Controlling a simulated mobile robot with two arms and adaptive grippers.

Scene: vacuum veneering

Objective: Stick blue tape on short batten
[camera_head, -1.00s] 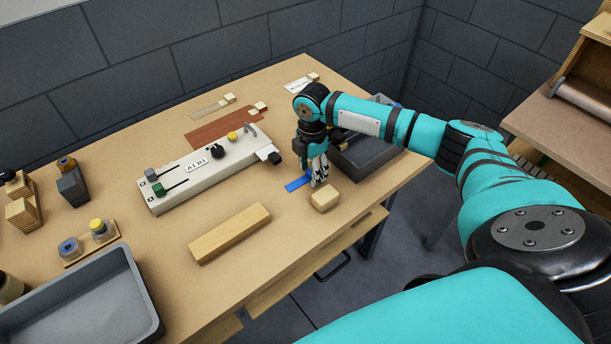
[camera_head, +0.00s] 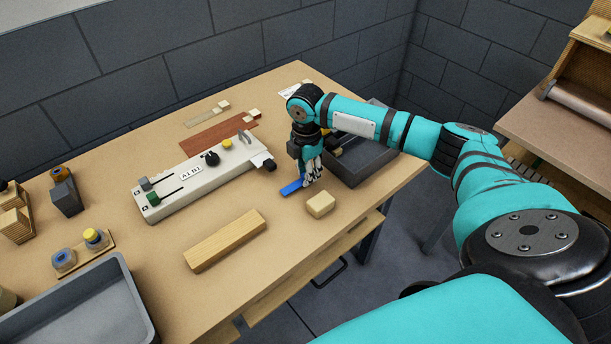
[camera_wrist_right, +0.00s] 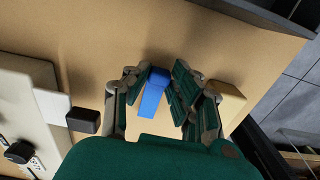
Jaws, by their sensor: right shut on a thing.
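A strip of blue tape (camera_head: 291,187) sits at my right gripper (camera_head: 311,178). In the right wrist view the tape (camera_wrist_right: 152,97) reaches between the fingers of the right gripper (camera_wrist_right: 160,88), which is shut on it. Whether the tape is clear of the tabletop is hard to tell. The short batten (camera_head: 320,204), a small pale wooden block, lies on the table just in front of the gripper. It also shows beside the right-hand finger in the right wrist view (camera_wrist_right: 229,102), partly hidden by it. The left gripper is not in view.
A white control unit (camera_head: 200,178) with knobs stands left of the gripper. A dark grey bin (camera_head: 368,168) is close on the right. A longer batten (camera_head: 225,240) lies in front. A grey tray (camera_head: 128,290) is at the front left. The table's edge runs near the short batten.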

